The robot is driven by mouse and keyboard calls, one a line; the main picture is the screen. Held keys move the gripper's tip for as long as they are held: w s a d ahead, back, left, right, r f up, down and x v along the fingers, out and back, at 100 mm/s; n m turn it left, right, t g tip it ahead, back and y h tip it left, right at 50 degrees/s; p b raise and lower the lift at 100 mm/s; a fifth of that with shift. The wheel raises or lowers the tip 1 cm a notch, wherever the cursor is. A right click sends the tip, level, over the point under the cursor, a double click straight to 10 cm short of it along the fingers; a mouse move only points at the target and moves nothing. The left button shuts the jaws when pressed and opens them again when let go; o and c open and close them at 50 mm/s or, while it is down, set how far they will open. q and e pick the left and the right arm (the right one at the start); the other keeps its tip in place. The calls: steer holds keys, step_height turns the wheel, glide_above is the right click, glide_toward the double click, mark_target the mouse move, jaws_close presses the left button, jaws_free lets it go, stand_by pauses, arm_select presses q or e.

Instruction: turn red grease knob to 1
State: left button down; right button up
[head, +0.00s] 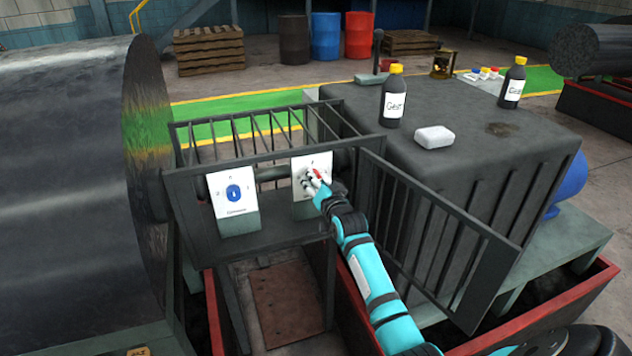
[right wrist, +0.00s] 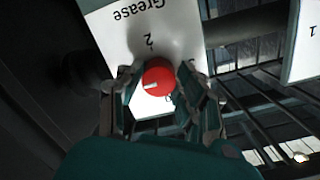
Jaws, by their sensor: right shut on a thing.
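The red grease knob (head: 317,174) sits on a white panel (head: 299,168) at the right end of the shelf behind the bars in the head view. In the right wrist view the red knob (right wrist: 158,77) lies between my right gripper's fingers, and its white mark points toward the picture's left. The panel (right wrist: 108,30) shows an upside-down "Grease" and a "2" above the knob; other markings are partly hidden by the fingers. My right gripper (right wrist: 162,95) is shut on the knob. My left gripper is not in view.
A second white panel with a blue knob (head: 235,193) stands left of the grease panel. An open barred gate (head: 435,235) stands right of my arm. The large dark drum (head: 70,190) is at the left. Bottles (head: 393,105) and a white block (head: 434,137) sit on the dark housing.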

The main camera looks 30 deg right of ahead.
steer(key=o, duration=1.1)
steer(key=shift+o, duration=0.2)
steer(key=shift+s, duration=0.1)
steer(key=v, duration=1.2)
